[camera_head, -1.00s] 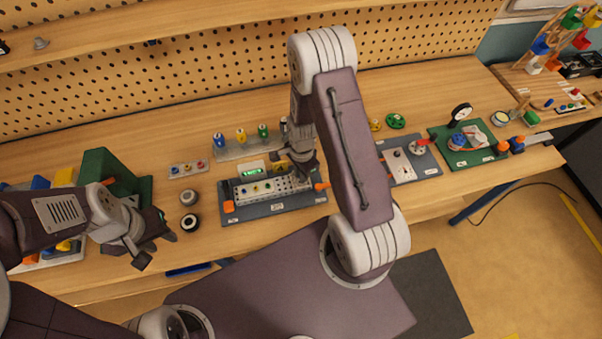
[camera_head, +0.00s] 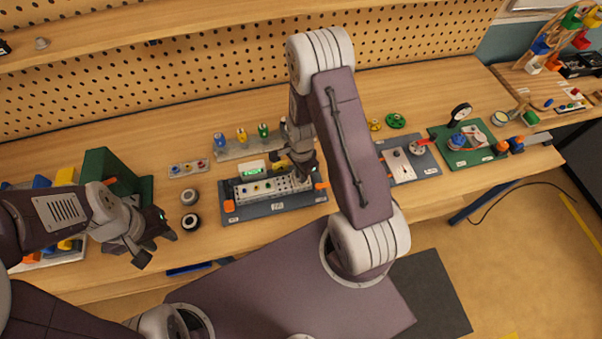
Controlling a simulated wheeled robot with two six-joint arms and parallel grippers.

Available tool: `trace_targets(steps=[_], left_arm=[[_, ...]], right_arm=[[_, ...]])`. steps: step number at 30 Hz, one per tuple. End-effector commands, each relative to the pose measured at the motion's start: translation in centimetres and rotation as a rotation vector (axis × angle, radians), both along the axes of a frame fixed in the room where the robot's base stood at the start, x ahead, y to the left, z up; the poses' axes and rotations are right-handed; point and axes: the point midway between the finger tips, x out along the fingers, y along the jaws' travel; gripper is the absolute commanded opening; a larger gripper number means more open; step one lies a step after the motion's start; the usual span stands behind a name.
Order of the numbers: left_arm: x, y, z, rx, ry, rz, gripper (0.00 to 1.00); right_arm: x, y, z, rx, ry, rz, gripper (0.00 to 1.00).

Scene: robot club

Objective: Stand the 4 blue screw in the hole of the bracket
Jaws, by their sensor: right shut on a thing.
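The bracket (camera_head: 247,197), a pale perforated block, sits on a dark tray (camera_head: 262,211) at the middle of the bench. Small coloured screw heads (camera_head: 256,188) show on its left part. My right gripper (camera_head: 301,178) points down at the bracket's right end. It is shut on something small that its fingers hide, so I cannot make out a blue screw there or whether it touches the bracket. The hole under it is hidden too. My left gripper (camera_head: 158,246) is open and empty near the front edge, left of the tray.
A rack with coloured-handled tools (camera_head: 242,136) stands behind the bracket. A small plate with coloured pieces (camera_head: 188,168) and two round parts (camera_head: 190,197) lie to its left. A green box (camera_head: 106,169) stands further left. A grey board (camera_head: 408,163) and green board (camera_head: 466,146) lie right.

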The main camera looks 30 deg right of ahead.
Motion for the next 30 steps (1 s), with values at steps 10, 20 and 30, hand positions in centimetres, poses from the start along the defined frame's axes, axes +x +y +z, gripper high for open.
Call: trace_targets(steps=[10,20,30], left_arm=[[0.0,0.0,0.02,0.0,0.0,0.0,0.36],[-0.01,0.0,-0.33,0.0,0.0,0.0,0.36],[0.0,0.0,-0.35,0.0,0.0,0.0,0.36]], right_arm=[[0.03,-0.02,-0.1,0.0,0.0,0.0,0.0],[0.03,-0.01,-0.62,0.0,0.0,0.0,0.0],[0.04,-0.01,-0.69,0.0,0.0,0.0,0.0]])
